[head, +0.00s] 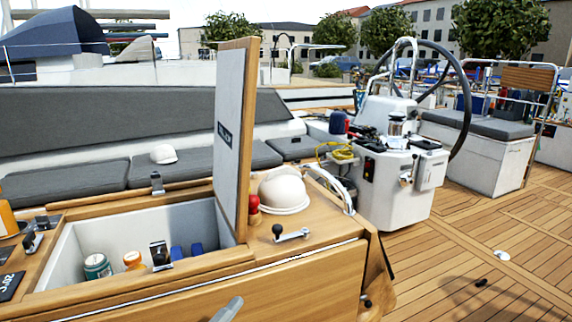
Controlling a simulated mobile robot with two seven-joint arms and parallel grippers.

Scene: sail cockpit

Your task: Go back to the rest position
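Neither of my grippers can be made out in the head view. A grey, rounded bar end (228,309) pokes in at the bottom edge, and I cannot tell what it belongs to. In front of me is a wooden cockpit locker (130,292) with its lid (236,135) standing upright. Inside the open locker are a green-and-white can (97,266), an orange-capped jar (134,261), a black-and-silver item (160,255) and blue items (187,251).
A white cap (284,191), a red-topped item (254,205) and a crank handle (291,235) sit right of the lid. The steering pedestal (390,190) and wheel (462,100) stand beyond. Teak deck (470,225) at right is mostly clear, with small items (502,255) on it.

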